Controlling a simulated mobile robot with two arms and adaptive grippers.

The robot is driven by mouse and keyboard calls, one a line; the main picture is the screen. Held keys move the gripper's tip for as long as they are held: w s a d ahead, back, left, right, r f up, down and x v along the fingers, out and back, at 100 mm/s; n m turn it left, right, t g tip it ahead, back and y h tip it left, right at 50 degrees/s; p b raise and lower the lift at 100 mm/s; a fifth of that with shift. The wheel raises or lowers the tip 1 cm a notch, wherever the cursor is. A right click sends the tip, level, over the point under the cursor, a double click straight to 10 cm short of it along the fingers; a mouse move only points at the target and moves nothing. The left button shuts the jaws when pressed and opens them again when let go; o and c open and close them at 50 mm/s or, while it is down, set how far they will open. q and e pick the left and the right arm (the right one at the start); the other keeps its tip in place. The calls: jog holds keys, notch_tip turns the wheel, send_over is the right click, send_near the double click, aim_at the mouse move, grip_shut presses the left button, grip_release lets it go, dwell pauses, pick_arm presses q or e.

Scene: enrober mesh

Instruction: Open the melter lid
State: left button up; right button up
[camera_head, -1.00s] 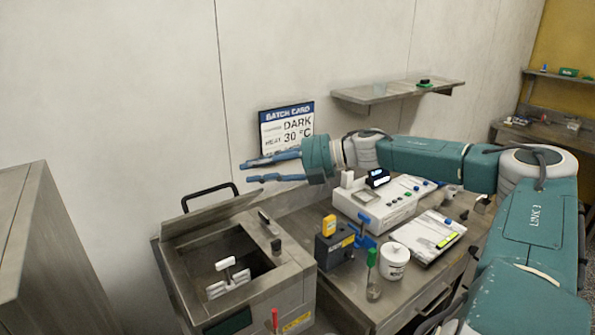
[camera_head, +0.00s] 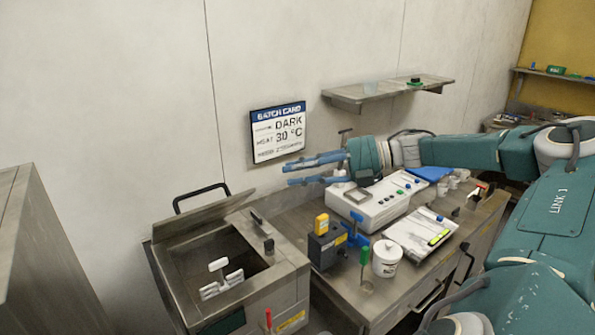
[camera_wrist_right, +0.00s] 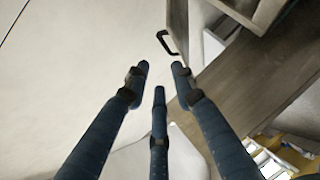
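The melter (camera_head: 293,283) is a grey metal box at the lower left of the head view. Its lid (camera_head: 190,219) stands tilted up at the back, with the black handle (camera_head: 201,197) on top. The dark tank opening is exposed, and a white paddle piece (camera_head: 221,279) shows in it. My right gripper (camera_head: 288,175) is open and empty, above the bench and to the right of the lid, apart from it. In the right wrist view its fingers (camera_wrist_right: 160,75) are spread with nothing between them, and the handle (camera_wrist_right: 166,43) shows beyond them. My left gripper is out of view.
The bench (camera_head: 345,303) right of the melter holds a white instrument (camera_head: 370,213), a dark box with a yellow piece (camera_head: 326,248), a white tub (camera_head: 387,258) and a clipboard (camera_head: 413,238). A batch card (camera_head: 279,133) and a shelf (camera_head: 365,96) are on the wall.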

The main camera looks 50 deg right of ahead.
grip_shut()
pick_arm(q)
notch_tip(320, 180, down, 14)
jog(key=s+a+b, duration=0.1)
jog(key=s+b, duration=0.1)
jog(key=b, duration=1.2)
pick_arm(e)
jog(key=n+t+h, duration=1.4)
jog(key=n+h, duration=0.1)
jog(key=n, duration=1.4)
send_near(183, 218)
jog(key=shift+y, duration=0.3)
jog(key=p+x, duration=0.5)
jog(key=p, duration=0.1)
jog(key=shift+w+d+r, duration=0.1)
jog(key=shift+w+d, duration=0.15)
jog(key=shift+w, duration=0.1)
pick_arm(q)
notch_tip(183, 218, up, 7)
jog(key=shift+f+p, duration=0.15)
jog(key=shift+p, duration=0.25)
pick_arm(e)
jog(key=shift+w+d+r, duration=0.1)
jog(key=shift+w+r, duration=0.3)
jog(key=shift+w, duration=0.15)
